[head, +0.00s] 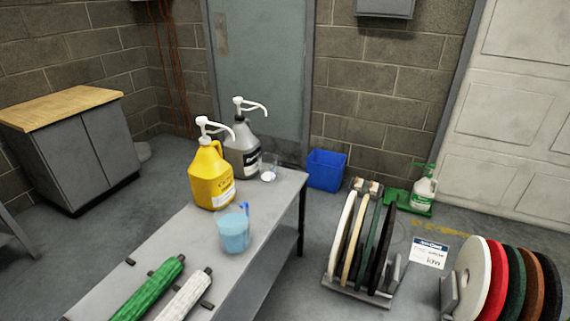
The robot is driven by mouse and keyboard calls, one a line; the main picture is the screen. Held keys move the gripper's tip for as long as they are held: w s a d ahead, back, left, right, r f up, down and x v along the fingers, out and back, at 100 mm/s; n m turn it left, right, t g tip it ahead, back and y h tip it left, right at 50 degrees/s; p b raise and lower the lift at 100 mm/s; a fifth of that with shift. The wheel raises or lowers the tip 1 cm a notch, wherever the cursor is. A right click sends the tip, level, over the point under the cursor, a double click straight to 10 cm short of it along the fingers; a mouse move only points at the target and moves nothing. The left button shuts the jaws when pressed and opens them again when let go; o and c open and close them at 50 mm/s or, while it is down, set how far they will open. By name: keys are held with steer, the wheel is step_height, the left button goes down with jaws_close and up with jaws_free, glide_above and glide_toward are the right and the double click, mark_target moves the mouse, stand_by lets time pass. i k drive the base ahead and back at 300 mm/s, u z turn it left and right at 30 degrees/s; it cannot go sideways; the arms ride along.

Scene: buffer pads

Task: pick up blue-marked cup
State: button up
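A light blue see-through cup (233,234) stands upright on the grey table (170,250), near its right edge. A darker blue piece shows at its upper right rim. I cannot tell if this is a mark, a handle or something standing in it. A smaller clear cup (268,172) stands farther back, near the table's far right corner, beside the grey pump jug (242,150). No blue mark can be made out on the clear cup. My gripper is not in view.
A yellow pump jug (210,175) stands just behind the light blue cup. A green roller (148,290) and a white roller (186,296) lie at the table's near end. Racks of round pads (362,245) stand right of the table. A blue bin (326,170) is behind.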

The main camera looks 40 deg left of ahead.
mark_target(271, 166)
steer(key=u, duration=0.05)
steer(key=i, duration=2.1)
steer(key=u, duration=2.7)
